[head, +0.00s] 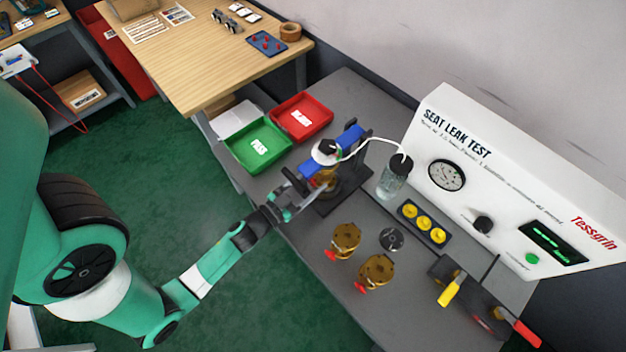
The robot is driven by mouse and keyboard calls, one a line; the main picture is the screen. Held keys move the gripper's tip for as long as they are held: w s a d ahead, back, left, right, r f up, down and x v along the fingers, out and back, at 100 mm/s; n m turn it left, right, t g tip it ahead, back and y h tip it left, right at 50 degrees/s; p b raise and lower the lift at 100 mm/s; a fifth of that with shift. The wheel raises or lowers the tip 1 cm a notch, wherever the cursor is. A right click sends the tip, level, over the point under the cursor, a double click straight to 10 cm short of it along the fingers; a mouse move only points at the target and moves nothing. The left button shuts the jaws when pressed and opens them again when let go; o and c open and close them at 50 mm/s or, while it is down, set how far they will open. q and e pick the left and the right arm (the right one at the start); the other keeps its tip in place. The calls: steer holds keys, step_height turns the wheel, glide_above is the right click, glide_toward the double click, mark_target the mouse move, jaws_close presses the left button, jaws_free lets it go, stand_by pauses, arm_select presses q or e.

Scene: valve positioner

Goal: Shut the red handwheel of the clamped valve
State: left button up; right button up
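The clamped valve (324,180) is a brass body held in a dark fixture with a blue clamp (347,139) on the grey bench. A white hose runs from a white cap on top of it to a clear bottle (393,180). My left gripper (308,198) reaches in from the left, with its fingertips right at the front of the valve. Its red handwheel cannot be made out; the fingers are in front of that side. The gap between the fingers is too small to read. My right gripper is out of view.
A green PASS tray (236,156) and red tray (327,113) stand behind left. Two loose brass valves (346,240) with red handwheels, a dark tray of yellow caps (409,209) and yellow- and red-handled tools (451,290) lie front right. The white SEAT LEAK TEST panel (500,215) bounds the right.

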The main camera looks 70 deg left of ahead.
arm_select(q)
jaws_close()
steer(key=shift+m, duration=0.4)
steer(key=m, duration=0.2)
steer(key=shift+m, duration=0.4)
steer(key=m, duration=0.3)
steer(key=shift+m, duration=0.4)
steer(key=m+b, duration=0.1)
steer(key=m, duration=0.3)
steer(key=shift+m, duration=1.9)
